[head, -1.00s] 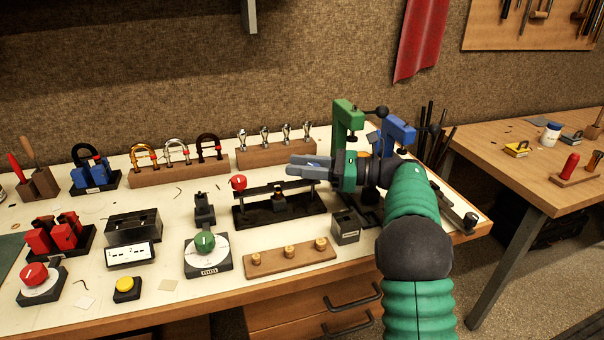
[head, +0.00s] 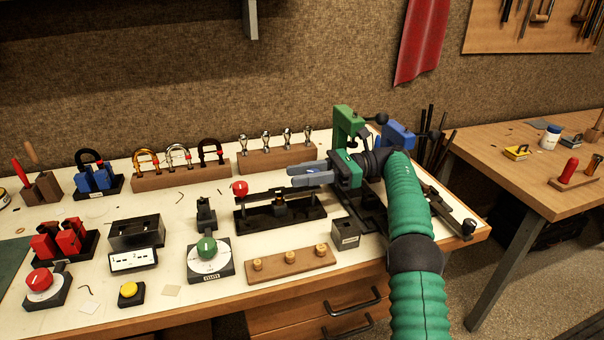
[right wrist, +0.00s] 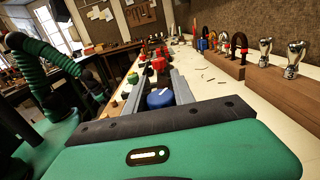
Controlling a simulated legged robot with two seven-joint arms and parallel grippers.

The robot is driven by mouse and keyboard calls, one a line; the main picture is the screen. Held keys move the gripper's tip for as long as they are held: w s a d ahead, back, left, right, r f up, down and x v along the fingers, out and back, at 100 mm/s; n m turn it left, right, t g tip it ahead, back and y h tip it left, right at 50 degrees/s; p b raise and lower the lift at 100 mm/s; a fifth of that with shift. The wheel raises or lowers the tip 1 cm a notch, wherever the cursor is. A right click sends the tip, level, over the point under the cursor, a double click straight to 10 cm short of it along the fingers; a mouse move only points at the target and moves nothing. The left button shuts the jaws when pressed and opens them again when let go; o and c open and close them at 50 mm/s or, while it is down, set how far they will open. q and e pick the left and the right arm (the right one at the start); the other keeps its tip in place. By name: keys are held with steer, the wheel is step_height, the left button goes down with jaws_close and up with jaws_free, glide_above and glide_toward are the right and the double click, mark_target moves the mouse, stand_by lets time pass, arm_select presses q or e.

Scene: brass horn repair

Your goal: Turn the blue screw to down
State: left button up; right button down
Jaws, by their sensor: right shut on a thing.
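The blue screw (right wrist: 160,99) shows in the right wrist view as a round blue knob with a pale mark on top. It sits between the two grey fingers of my right gripper (right wrist: 163,84). In the head view my right gripper (head: 292,177) reaches left, low over the bench beside the green clamp, and is shut on the blue screw. Only a small blue and white patch of the screw (head: 313,172) shows there between the fingers. The screw's lower part and which way it points are hidden.
A green clamp (head: 343,117) and a blue clamp (head: 398,134) stand behind my right arm. A black fixture with a red ball (head: 240,188) is left of the gripper. A wooden block with silver pieces (head: 277,158) stands behind. A peg board (head: 292,264) lies in front.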

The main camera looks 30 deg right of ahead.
steer(key=shift+f, duration=0.15)
steer(key=c, duration=1.1)
jaws_free()
steer(key=shift+w, duration=0.15)
steer(key=shift+o, duration=0.2)
steer(key=shift+r, duration=0.2)
steer(key=shift+r+p, duration=0.3)
steer(key=shift+r, duration=0.05)
step_height(320, 180, up, 3)
steer(key=shift+r+p, duration=0.15)
steer(key=shift+p, duration=0.8)
steer(key=s+f+b, duration=0.1)
steer(key=b, duration=0.2)
steer(key=shift+a+f, duration=0.1)
steer(key=shift+f, duration=0.15)
steer(key=s+a+r+b, duration=0.2)
steer(key=s+a+b, duration=0.3)
steer(key=s, duration=0.8)
steer(key=a, duration=0.2)
steer(key=shift+a, duration=0.35)
